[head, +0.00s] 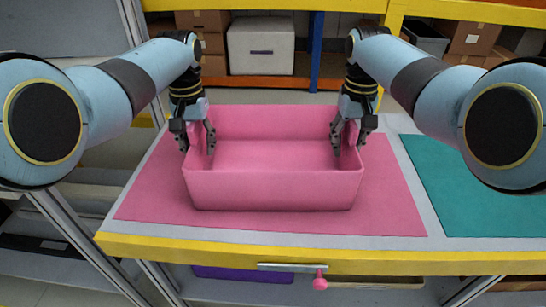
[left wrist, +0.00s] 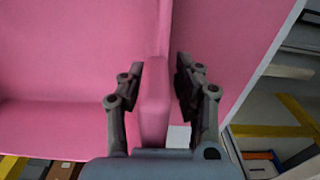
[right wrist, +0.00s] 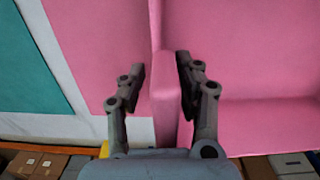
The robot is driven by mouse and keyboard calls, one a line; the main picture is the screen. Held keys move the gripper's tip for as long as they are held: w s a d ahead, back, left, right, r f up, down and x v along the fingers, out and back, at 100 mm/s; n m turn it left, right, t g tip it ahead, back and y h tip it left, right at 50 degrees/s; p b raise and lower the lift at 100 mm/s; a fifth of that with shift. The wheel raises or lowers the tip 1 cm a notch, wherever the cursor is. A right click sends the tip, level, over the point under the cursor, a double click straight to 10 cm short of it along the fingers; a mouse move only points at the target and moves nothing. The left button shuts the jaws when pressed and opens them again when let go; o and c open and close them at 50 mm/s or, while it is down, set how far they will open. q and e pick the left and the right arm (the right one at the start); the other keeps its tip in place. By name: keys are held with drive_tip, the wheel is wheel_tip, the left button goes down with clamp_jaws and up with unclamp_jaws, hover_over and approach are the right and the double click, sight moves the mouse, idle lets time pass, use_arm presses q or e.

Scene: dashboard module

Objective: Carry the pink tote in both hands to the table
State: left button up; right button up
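The pink tote (head: 275,188) sits upright and looks empty, standing on a pink mat (head: 150,200) on the table (head: 250,243). My left gripper (head: 195,140) points down over the tote's left side wall, one finger inside and one outside. In the left wrist view its fingers (left wrist: 160,80) stand apart with the wall's rim (left wrist: 154,105) between them. My right gripper (head: 351,138) straddles the right side wall the same way. In the right wrist view its fingers (right wrist: 160,82) are apart around the rim (right wrist: 165,105), with a small gap showing.
A teal mat (head: 470,190) lies on the table to the right, clear of objects. Behind stands a shelf with a white box (head: 261,45) and cartons (head: 203,22). Grey racking is at left.

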use_arm(q)
clamp_jaws()
use_arm(e)
clamp_jaws()
